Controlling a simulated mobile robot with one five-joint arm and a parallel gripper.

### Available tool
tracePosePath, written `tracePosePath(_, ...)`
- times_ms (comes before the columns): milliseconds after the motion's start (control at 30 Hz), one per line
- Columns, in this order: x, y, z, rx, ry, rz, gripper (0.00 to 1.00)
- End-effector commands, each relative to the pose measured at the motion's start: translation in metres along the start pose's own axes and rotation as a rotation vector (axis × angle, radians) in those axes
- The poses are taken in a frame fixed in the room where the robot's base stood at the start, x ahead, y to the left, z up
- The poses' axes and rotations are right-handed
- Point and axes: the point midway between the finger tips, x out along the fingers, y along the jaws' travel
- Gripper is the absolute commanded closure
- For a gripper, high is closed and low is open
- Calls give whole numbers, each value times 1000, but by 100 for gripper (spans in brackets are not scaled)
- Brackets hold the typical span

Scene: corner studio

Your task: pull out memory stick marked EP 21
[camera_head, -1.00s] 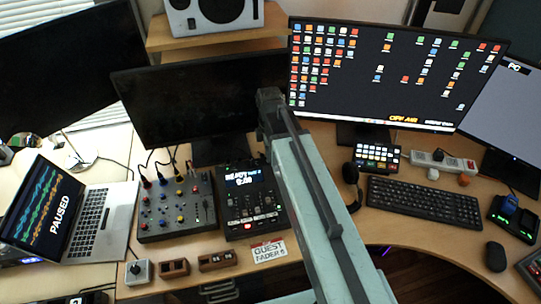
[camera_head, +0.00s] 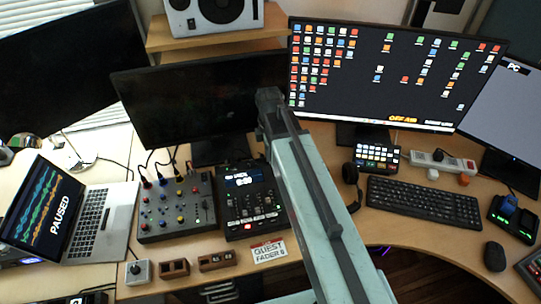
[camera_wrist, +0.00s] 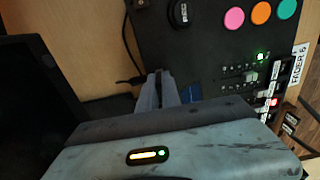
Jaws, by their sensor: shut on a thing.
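My gripper (camera_wrist: 160,85) shows in the wrist view with its fingers close together, at the edge of a dark recorder. The fingers hide most of what they hold, and I cannot read any mark on it. The memory stick EP 21 cannot be made out clearly in either view. The recorder (camera_head: 247,205) stands on the desk in the head view, with a lit blue-and-white display. In the wrist view the recorder (camera_wrist: 205,45) shows round coloured buttons and a small green light. In the head view my arm hides the gripper's fingertips.
A mixer (camera_head: 177,207) stands left of the recorder, with a laptop (camera_head: 75,220) further left. A dark monitor (camera_head: 190,105) rises behind. A guest fader card (camera_head: 269,251) lies in front. A keyboard (camera_head: 423,201) and a headset (camera_head: 350,173) are to the right.

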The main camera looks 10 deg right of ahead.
Motion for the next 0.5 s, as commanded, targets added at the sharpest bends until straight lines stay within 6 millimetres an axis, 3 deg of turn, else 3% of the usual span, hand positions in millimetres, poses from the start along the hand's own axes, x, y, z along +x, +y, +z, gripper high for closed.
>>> tracePosePath(500,-23,0,0,0,0,0,100)
